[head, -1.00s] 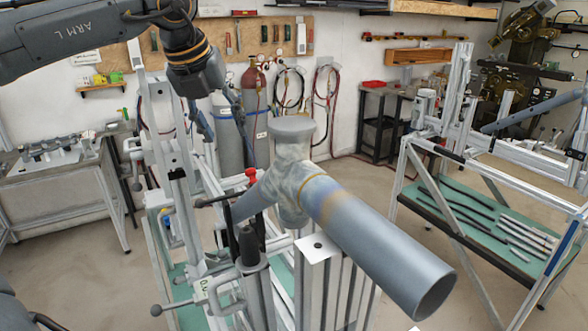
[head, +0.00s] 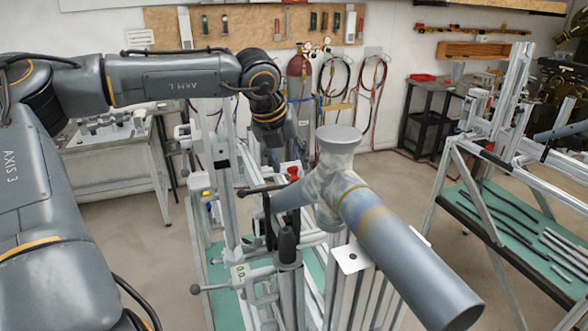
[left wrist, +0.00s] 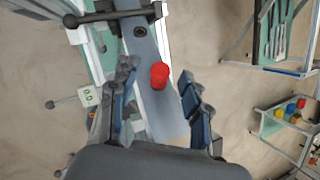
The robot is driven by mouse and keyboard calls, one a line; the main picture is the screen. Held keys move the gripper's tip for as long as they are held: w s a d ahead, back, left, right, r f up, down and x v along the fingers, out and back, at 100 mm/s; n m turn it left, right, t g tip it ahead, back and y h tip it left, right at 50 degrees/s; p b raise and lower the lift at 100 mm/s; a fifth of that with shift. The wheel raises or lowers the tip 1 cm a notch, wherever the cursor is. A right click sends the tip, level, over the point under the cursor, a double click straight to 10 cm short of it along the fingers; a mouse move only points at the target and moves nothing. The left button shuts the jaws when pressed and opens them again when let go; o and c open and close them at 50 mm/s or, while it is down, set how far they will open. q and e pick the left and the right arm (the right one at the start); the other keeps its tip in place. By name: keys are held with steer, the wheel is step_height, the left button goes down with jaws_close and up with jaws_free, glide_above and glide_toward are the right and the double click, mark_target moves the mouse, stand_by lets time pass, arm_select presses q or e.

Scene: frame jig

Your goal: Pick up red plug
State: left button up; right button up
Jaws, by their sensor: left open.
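The red plug (head: 293,172) stands on the frame jig, just behind the grey pipe tee (head: 335,180). In the left wrist view, the red plug (left wrist: 159,75) stands out from a grey bar, between my finger pads and a little nearer the right one. My left gripper (left wrist: 158,82) is open and empty, pointing down over the plug. In the head view my left gripper (head: 286,150) is just above and left of the plug, partly hidden by my wrist. Whether the fingers reach down to the plug's height is unclear. My right gripper is not in view.
The pipe tee and its flanged top stand close to the right of the plug. A black clamp lever (head: 262,188) lies to its left. In the wrist view a small bin (left wrist: 283,117) with coloured pieces sits at right. A rod table (head: 520,240) stands at right.

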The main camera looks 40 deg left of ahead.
mark_target(292, 168)
arm_select(q)
steer(key=p+x, duration=0.1)
steer(key=x, duration=0.2)
steer(key=shift+w, duration=0.15)
steer(key=shift+c, duration=1.2)
steer(key=c, duration=0.7)
steer(key=shift+r, duration=0.1)
